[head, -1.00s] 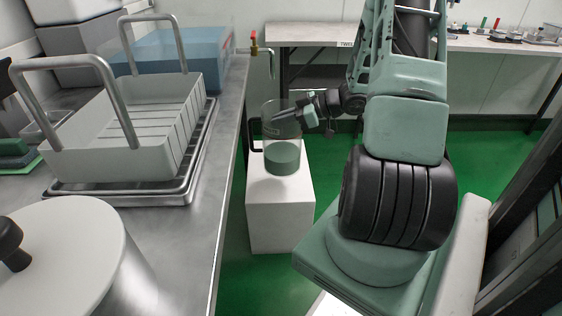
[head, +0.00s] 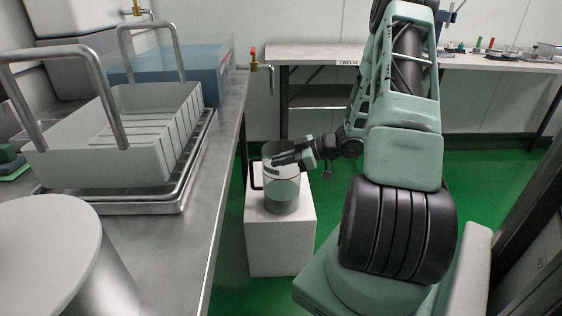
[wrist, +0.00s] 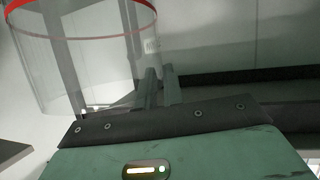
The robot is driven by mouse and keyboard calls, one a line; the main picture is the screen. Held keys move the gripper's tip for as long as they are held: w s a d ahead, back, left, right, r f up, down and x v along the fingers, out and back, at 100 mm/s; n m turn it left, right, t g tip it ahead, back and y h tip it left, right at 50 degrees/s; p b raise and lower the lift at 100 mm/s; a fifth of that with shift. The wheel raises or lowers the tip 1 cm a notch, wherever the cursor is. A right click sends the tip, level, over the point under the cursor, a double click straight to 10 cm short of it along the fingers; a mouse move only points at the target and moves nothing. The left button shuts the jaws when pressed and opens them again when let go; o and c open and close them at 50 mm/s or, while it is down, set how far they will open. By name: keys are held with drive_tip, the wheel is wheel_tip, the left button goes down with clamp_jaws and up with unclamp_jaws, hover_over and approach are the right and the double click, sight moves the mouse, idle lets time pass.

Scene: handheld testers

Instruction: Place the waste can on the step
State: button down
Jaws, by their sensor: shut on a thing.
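The waste can (head: 283,192) is a clear cylinder with a grey-green lower part and a dark handle on its left. My gripper (head: 288,155) is shut on its upper part, reaching in from the right. The can is upright over the white block-like step (head: 280,245); its base appears at the top face near the front edge, but I cannot tell whether it touches. In the wrist view the can (wrist: 90,60) is see-through with a red rim, beyond the gripper's green housing. The fingertips' contact is not clearly seen there.
A steel counter (head: 190,235) runs along the left, close beside the step. It carries a white basket (head: 75,150) with metal handles and a round-lidded vessel (head: 45,250). A table (head: 315,55) stands at the back. Green floor (head: 480,185) is open to the right.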

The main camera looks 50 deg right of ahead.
drive_tip(key=c, duration=1.5)
unclamp_jaws()
drive_tip(key=p+v, duration=0.4)
drive_tip(key=v, duration=0.8)
